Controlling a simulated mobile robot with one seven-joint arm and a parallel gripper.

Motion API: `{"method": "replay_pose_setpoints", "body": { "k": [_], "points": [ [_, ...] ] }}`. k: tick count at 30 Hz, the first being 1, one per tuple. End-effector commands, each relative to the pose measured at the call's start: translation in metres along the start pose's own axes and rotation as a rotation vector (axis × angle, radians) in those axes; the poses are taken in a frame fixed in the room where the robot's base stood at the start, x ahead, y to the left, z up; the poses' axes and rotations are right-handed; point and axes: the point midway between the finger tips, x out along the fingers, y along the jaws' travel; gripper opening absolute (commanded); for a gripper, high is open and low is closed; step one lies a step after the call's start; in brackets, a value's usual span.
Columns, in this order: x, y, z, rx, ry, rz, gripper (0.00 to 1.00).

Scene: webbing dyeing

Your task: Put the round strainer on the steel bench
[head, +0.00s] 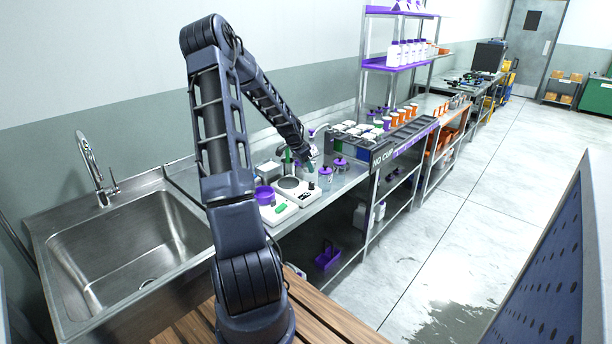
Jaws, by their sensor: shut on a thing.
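The steel bench (348,179) runs along the wall to the right of the sink. My gripper (313,166) is above this bench, among small items near a scale. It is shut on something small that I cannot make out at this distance. I cannot pick out the round strainer with certainty; it may be at the gripper or hidden by my arm or the crowded items.
A scale (297,188) and a purple cup (265,195) stand on the bench close to my gripper. Purple-topped items (340,162) are just right. A steel sink (125,245) is at left. A dark rack (405,139) with jars lies beyond. The floor at right is mostly clear.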

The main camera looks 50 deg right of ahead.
Motion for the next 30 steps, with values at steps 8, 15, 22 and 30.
{"method": "replay_pose_setpoints", "body": {
  "k": [8,15,22,30],
  "points": [
    [0.016,0.000,0.006,-0.001,0.000,0.001,0.34],
    [0.045,0.001,0.018,-0.001,-0.001,0.002,0.34],
    [0.048,0.000,0.020,0.000,0.000,0.000,0.34],
    [0.049,0.000,0.021,-0.001,0.000,0.000,0.75]
  ]
}}
